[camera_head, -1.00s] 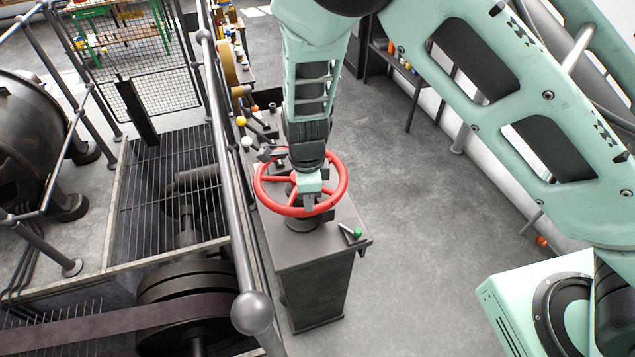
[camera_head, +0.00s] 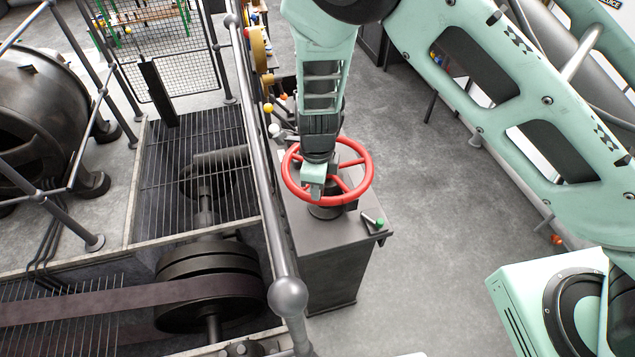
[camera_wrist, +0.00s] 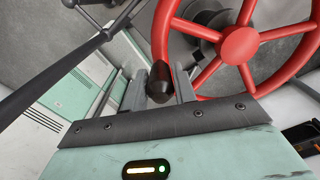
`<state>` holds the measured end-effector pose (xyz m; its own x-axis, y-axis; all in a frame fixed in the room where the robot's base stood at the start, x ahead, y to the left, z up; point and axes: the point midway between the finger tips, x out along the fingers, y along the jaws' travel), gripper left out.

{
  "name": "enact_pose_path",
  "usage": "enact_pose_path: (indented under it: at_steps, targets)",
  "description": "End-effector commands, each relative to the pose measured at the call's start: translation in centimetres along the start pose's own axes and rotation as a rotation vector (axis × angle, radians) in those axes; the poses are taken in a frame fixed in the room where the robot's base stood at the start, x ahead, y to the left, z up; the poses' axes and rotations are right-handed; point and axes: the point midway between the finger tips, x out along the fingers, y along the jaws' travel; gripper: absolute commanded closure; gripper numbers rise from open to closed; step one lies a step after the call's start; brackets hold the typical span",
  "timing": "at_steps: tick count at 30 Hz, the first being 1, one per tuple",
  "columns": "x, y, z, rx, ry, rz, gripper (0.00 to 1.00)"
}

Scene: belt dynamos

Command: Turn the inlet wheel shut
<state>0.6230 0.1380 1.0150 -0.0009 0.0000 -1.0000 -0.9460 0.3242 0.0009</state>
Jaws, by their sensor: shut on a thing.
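The inlet wheel is a red spoked handwheel (camera_head: 366,190) lying flat on top of a dark pedestal (camera_head: 330,262) in the head view. It fills the upper right of the wrist view, with its red hub (camera_wrist: 240,45) and spokes. My gripper (camera_head: 316,190) reaches down at the wheel's front left. In the wrist view a dark rounded knob (camera_wrist: 160,85) at the wheel's rim sits between my gripper's two fingers (camera_wrist: 160,92), and they are shut on it. In the head view my gripper hides the knob and part of the wheel.
A grey guard rail (camera_head: 262,175) with a ball end (camera_head: 288,296) runs close along the pedestal's left. Beyond it are a grating, a belt (camera_head: 110,302) and dark pulleys (camera_head: 205,310). A small green-tipped lever (camera_head: 375,221) lies at the pedestal's right corner.

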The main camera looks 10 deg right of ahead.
Motion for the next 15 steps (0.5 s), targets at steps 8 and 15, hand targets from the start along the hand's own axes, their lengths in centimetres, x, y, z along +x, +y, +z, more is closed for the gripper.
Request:
enact_pose_path:
  at_steps: [8,15]
  targets:
    - [-0.05,0.07,0.23,-0.004,-0.004,0.0,0.51]
    - [-0.03,0.01,0.1,-0.002,-0.002,-0.001,0.51]
